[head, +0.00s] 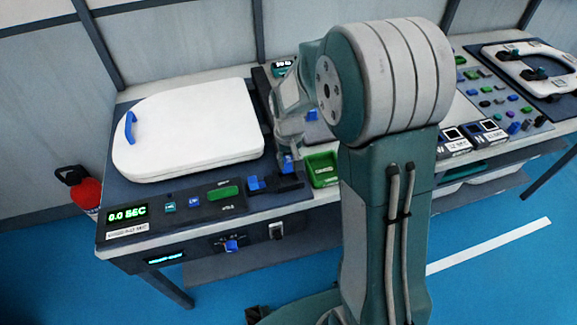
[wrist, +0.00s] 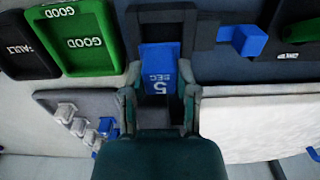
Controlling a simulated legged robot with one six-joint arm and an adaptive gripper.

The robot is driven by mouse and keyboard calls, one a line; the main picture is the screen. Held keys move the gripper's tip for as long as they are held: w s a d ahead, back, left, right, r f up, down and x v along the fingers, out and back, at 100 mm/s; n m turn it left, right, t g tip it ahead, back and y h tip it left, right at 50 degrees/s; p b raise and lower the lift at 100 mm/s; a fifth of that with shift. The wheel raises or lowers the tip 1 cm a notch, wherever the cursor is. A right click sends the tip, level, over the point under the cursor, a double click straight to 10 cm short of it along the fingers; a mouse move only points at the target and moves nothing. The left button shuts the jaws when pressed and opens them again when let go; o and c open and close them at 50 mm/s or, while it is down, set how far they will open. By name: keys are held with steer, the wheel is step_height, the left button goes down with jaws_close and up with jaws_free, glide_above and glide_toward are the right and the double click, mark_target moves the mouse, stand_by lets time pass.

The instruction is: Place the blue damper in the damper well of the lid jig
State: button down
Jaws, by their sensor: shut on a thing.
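My gripper (wrist: 161,98) is shut on the blue damper (wrist: 160,68), which carries the white text "5 SEC". One finger sits on each side of it. In the head view my gripper (head: 288,150) points down at the front right of the white lid, with the blue damper (head: 288,164) at its tip. In the wrist view the damper's far end overlaps a dark block with a raised frame (wrist: 185,14); I cannot tell whether it is seated or above it. This block (head: 291,181) also shows in the head view, on the dark lid jig (head: 120,200). I cannot make out the well's opening.
The white lid (head: 190,130) with a blue handle (head: 130,128) lies left of my gripper. A blue block (head: 257,183) is beside the dark block. A green bin (head: 322,168) is close on the right. The wrist view shows a black FAULT bin (wrist: 25,45).

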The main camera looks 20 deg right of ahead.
mark_target(288, 170)
step_height(288, 170, down, 3)
steer(key=shift+r, duration=0.1)
steer(key=shift+a, duration=0.2)
steer(key=shift+d+f, duration=0.1)
steer(key=shift+f, duration=0.6)
steer(key=shift+c, duration=1.9)
jaws_free()
